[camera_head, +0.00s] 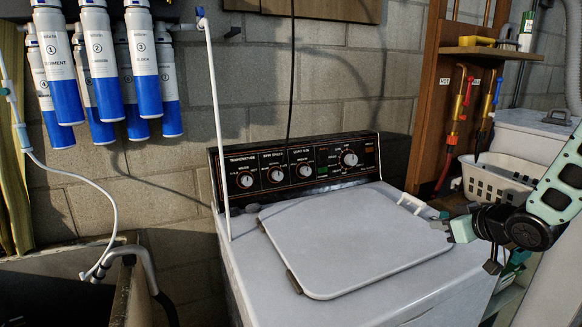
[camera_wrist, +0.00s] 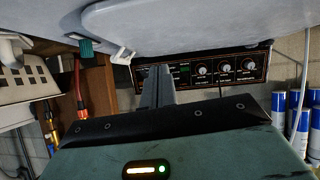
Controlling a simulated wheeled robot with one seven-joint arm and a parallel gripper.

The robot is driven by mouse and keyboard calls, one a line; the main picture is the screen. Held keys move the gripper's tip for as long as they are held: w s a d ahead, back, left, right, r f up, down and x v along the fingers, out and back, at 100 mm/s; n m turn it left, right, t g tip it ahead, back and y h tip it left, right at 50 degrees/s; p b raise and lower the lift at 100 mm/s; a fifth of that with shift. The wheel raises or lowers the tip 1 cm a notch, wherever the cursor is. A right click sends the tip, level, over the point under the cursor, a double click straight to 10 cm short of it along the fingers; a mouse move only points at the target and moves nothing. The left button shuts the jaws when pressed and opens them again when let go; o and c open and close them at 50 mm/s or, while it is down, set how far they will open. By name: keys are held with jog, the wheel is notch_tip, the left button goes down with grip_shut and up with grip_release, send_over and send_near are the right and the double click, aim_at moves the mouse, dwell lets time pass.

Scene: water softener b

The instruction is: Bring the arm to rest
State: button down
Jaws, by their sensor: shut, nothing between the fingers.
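My gripper (camera_head: 445,224) is at the right of the head view, above the right edge of the white washer (camera_head: 250,285), and holds nothing. In the wrist view its grey fingers (camera_wrist: 157,82) lie together, shut. The washer's pale lid (camera_head: 345,235) lies down flat on its top.
A white laundry basket (camera_head: 505,180) stands right behind my arm. Red and blue valves (camera_head: 462,95) are on a wooden frame at the wall. Several blue-and-white filter cartridges (camera_head: 98,60) hang upper left. A thin white pipe (camera_head: 216,120) rises at the washer's left. A sink (camera_head: 125,280) is lower left.

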jog(key=s+a+n+g+h, duration=0.1)
jog(key=s+a+g, duration=0.2)
jog(key=s+a, duration=0.45)
jog(key=s+a+g, duration=0.3)
jog(key=s+a, duration=0.2)
jog(key=a, duration=0.6)
jog(key=s+a+n+g, duration=0.1)
jog(key=s+a+g, duration=0.1)
jog(key=s, duration=0.8)
jog(key=s+a+r+n+g+h, duration=0.1)
jog(key=s+a+g, duration=0.2)
jog(key=s, duration=0.7)
jog(key=shift+s+a+r+h, duration=0.3)
jog(key=shift+s+a, duration=0.05)
jog(key=shift+a, duration=0.05)
